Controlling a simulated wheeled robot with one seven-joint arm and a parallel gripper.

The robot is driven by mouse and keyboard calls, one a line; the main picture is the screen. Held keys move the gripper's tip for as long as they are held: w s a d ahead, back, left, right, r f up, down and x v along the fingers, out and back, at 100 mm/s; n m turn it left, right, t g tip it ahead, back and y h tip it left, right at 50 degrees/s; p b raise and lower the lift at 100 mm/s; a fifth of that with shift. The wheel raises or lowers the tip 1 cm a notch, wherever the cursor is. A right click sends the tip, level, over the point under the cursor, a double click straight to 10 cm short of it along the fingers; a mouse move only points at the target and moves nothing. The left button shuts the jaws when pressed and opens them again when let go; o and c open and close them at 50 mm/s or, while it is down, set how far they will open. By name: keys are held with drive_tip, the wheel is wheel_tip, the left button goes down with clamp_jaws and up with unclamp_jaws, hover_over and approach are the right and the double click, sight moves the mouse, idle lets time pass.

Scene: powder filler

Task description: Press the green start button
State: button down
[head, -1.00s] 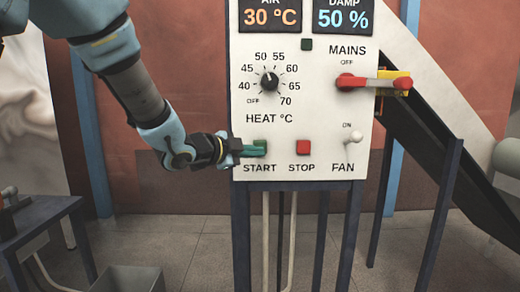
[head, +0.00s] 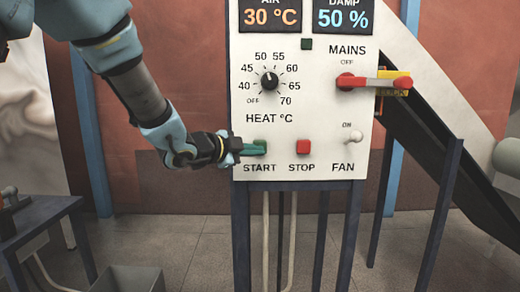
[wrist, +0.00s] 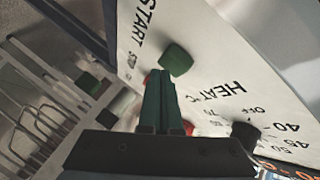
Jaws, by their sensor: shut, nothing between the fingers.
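The green start button (head: 262,142) is at the lower left of the white control panel, above the word START. My gripper (head: 254,150) is at the button from the left, its green fingers closed together and empty. In the wrist view the button (wrist: 176,60) shows just beyond the tips of my gripper (wrist: 159,73). The tips overlap its near edge in the picture. I cannot tell whether they touch it or whether it is pushed in. Part of the button is hidden by the fingers in the head view.
The red stop button (head: 303,147) is close to the right of start. The fan toggle (head: 352,137), heat knob (head: 269,81) and red mains handle (head: 366,82) also stick out from the panel (head: 325,118). A table (head: 42,212) stands lower left.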

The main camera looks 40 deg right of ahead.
drive_tip(key=shift+w+d, duration=0.35)
drive_tip(key=shift+w, duration=0.05)
idle(0.9)
idle(0.4)
drive_tip(key=shift+s+a+b, duration=0.4)
drive_tip(key=shift+s+a, duration=0.2)
drive_tip(key=shift+s, duration=0.1)
drive_tip(key=shift+s+a+b, duration=0.45)
drive_tip(key=shift+s+a, duration=0.35)
drive_tip(key=shift+s, duration=0.2)
drive_tip(key=shift+s+a+b, duration=0.45)
drive_tip(key=shift+s+a, duration=0.35)
drive_tip(key=shift+s, duration=0.15)
